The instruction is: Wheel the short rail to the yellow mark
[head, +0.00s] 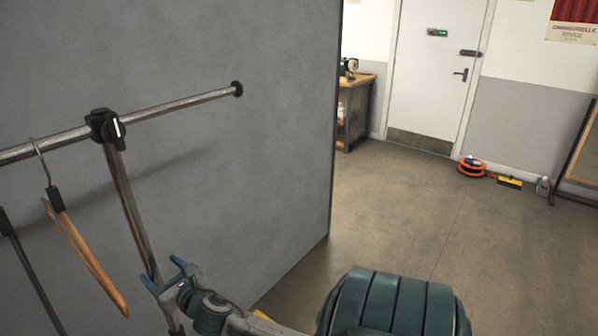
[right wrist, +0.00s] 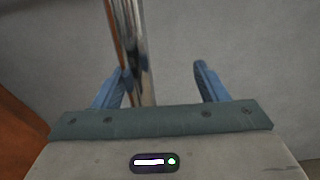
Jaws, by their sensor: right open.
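The short rail's chrome crossbar (head: 180,111) runs across the left of the head view and ends in a black cap. A black clamp with a knob (head: 106,125) joins it to an upright post (head: 128,205). My right gripper (head: 163,272) is open at the lower part of the visible post. In the right wrist view the post (right wrist: 136,45) passes between the open fingers (right wrist: 162,82), closer to the left finger. The rail's base and wheels are out of view. A small yellow patch (head: 262,315) shows low behind my arm; I cannot tell if it is the mark.
A wooden hanger (head: 85,255) and a dark hanger (head: 30,270) hang from the crossbar. A tall grey panel (head: 270,150) stands close behind the rail. Open floor (head: 420,220) lies to the right. An orange cable reel (head: 472,166) sits by the far wall near the door.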

